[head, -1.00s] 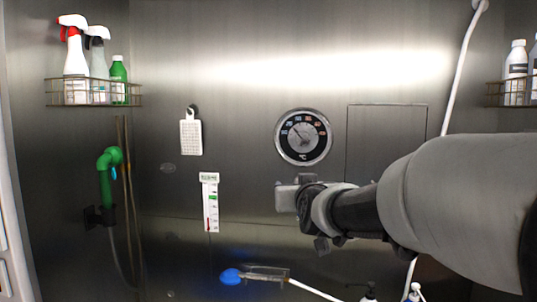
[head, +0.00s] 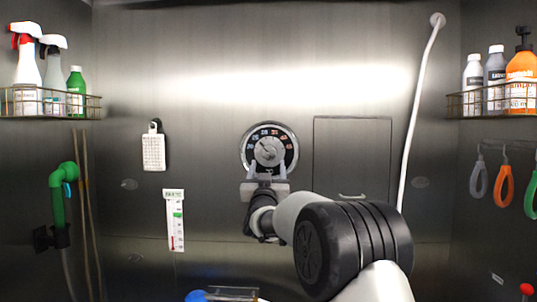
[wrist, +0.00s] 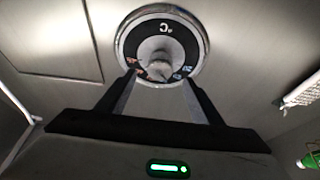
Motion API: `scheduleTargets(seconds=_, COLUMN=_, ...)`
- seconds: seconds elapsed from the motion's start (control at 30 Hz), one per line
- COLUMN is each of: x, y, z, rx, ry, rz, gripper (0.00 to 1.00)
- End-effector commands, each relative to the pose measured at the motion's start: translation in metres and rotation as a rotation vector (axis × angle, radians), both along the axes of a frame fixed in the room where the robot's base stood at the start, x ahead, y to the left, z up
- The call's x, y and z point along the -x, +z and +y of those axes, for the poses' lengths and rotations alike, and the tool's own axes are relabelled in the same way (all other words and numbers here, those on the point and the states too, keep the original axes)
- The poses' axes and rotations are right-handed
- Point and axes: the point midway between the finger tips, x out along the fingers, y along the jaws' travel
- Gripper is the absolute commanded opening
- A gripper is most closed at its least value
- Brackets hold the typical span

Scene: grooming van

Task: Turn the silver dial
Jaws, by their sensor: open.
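The silver dial (head: 269,151) is a round knob at the centre of a black ring with coloured temperature marks, set in a metal bezel on the back wall. In the wrist view the dial (wrist: 160,54) is at the top middle, upside down, with the °C mark above it. My gripper (head: 266,170) is just below the dial in the head view, its two fingers pointing up and toward the wall. The wrist view shows the fingers (wrist: 160,82) spread apart, with nothing between them. The fingertips overlap the dial's lower rim in the picture; I cannot tell whether they touch it.
A hatch panel (head: 352,160) is right of the dial, with a white hose (head: 415,110) beyond it. A white tag (head: 153,151) and a thermometer strip (head: 174,220) hang at left. Wire shelves with bottles are at both sides.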

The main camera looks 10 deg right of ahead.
Motion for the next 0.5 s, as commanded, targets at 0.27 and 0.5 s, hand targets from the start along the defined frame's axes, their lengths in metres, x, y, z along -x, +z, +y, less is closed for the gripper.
scheduleTargets(seconds=0.27, x=-0.048, y=0.021, z=-0.009, rx=-0.001, ry=0.0, rz=0.001, gripper=0.6)
scheduleTargets(seconds=0.5, x=-0.066, y=0.028, z=-0.013, rx=0.0, ry=0.0, rz=0.001, gripper=0.6)
